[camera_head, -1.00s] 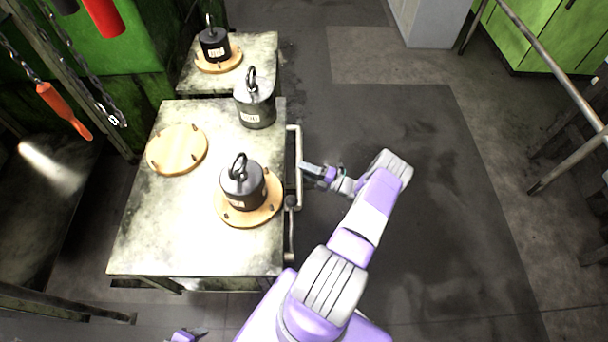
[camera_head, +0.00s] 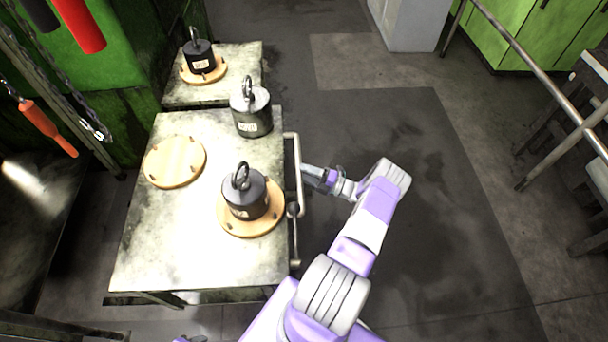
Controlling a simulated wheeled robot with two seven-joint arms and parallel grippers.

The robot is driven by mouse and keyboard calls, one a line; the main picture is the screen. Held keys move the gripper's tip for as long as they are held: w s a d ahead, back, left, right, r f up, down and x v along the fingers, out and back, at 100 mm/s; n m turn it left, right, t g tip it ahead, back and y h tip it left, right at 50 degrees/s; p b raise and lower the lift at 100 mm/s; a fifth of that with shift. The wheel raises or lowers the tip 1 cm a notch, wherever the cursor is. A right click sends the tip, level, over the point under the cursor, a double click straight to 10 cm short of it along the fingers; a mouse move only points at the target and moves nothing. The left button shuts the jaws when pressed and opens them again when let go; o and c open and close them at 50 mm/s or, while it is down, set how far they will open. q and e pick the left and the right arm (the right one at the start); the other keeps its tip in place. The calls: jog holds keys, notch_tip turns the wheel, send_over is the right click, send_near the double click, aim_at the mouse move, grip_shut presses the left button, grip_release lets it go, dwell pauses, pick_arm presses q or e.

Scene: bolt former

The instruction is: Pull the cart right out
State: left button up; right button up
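The cart (camera_head: 185,245) is a worn, pale metal-topped table at left of centre, with a pipe handle (camera_head: 298,218) along its right side. My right gripper (camera_head: 306,172) is at the upper part of this handle, reaching it from the right. Its fingers look closed on the bar, though their tips are small and partly hidden. On the cart stand a dark weight with a ring on a round wooden board (camera_head: 240,228), a grey weight (camera_head: 252,117) at the back right and an empty round board (camera_head: 172,165). Only a sliver of my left arm's end shows at the bottom edge.
A second table (camera_head: 235,88) with a dark weight (camera_head: 200,58) stands just behind the cart. Green machinery with hanging chains is at the left. The dark floor (camera_head: 450,240) right of the cart is open up to a metal railing (camera_head: 525,55).

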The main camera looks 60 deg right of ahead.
jog(key=shift+a+f, duration=0.1)
jog(key=shift+f, duration=0.05)
jog(key=v, duration=0.7)
jog(key=shift+s, duration=0.35)
dwell(0.3)
